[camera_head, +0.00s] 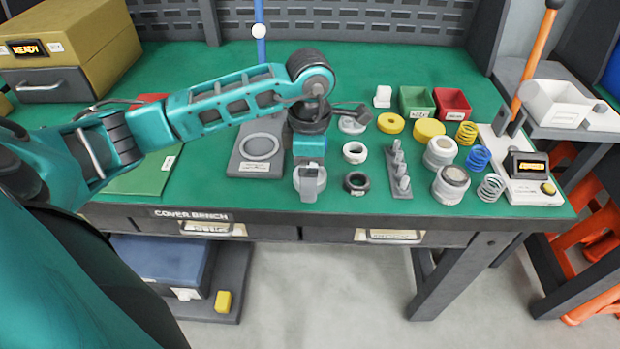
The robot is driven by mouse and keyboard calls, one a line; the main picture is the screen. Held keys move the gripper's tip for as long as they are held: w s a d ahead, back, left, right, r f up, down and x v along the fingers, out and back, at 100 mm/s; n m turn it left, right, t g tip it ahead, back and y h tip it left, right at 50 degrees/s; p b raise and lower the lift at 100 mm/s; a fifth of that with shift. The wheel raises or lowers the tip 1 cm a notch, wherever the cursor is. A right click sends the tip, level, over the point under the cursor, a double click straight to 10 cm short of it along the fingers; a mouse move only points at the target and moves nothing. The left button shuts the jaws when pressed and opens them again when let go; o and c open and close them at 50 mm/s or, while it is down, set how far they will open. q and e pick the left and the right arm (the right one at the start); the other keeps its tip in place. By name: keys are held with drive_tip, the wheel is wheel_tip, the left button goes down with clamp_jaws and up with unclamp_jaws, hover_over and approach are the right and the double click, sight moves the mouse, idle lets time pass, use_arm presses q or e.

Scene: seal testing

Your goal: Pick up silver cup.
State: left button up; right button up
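Two silver-white cylindrical parts stand on the right half of the green bench: a rear silver cup (440,152) and a front silver cup (451,186) with a grey top. Which of them the task means I cannot tell. My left arm reaches in from the left, and its wrist bends down over the middle of the bench. My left gripper (309,184) points down at the bench's front middle, well left of both cups. Its fingers are small and partly hidden by the hand, so its opening is unclear. My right gripper is not in view.
A rack of grey pegs (398,172), a white ring (355,152) and a black ring (356,183) lie between my gripper and the cups. Blue (478,158) and silver springs (491,187) stand right of them. Green (417,102) and red bins (453,104) are behind.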

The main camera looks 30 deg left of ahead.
use_arm(q)
drive_tip(key=shift+f, duration=0.25)
drive_tip(key=shift+c, duration=0.5)
drive_tip(key=c, duration=1.1)
drive_tip(key=shift+r, duration=0.15)
